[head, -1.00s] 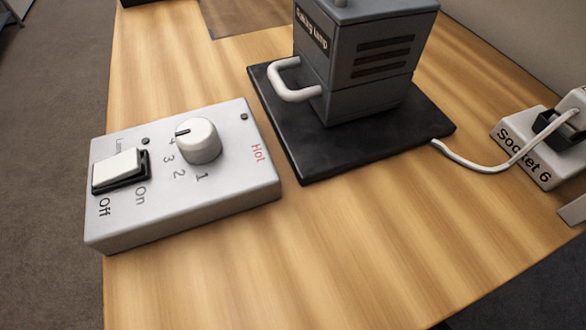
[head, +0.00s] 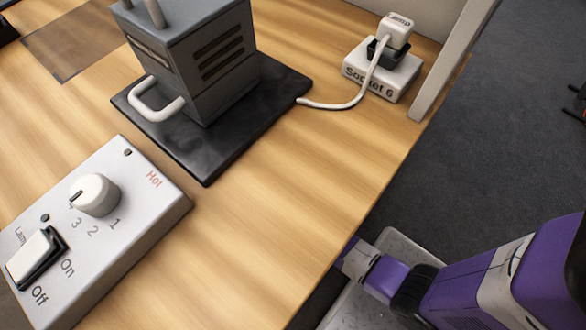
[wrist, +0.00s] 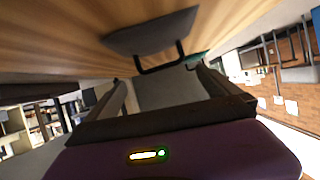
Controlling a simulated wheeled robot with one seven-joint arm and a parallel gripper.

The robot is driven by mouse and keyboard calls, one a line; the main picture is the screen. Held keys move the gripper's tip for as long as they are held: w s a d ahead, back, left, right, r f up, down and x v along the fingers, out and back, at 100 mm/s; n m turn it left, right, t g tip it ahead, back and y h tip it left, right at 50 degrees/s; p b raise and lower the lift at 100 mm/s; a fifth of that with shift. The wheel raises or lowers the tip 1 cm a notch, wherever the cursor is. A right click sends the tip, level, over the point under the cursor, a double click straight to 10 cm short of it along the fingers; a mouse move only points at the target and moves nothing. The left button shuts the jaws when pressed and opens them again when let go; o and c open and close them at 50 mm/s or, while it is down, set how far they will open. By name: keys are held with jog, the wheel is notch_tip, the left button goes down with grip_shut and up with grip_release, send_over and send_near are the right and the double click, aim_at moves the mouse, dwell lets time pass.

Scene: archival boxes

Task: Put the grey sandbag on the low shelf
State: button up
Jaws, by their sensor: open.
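No grey sandbag can be made out in either view, and no low shelf can be clearly identified. My gripper (wrist: 160,82) shows in the wrist view, with its two dark fingers apart. A plain grey surface shows between and beyond the fingers; I cannot tell what it is. My purple arm shows at the lower right of the head view, but the gripper itself is not seen there.
A wooden table (head: 285,185) holds a grey lamp box (head: 200,65) on a black base, a white control box (head: 120,235) with switch and knob, and Socket 6 (head: 375,75) with a plugged cable.

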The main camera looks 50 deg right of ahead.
jog(key=s+f+v, duration=0.2)
jog(key=f+v, duration=0.1)
jog(key=v, duration=2)
jog(key=s+r+t, duration=0.1)
jog(key=s+r, duration=0.5)
jog(key=r, duration=0.3)
jog(key=s+r, duration=0.7)
jog(key=r, duration=0.2)
jog(key=shift+s+a+r+t, duration=0.35)
jog(key=shift+r+t, duration=0.05)
jog(key=shift+s, duration=0.15)
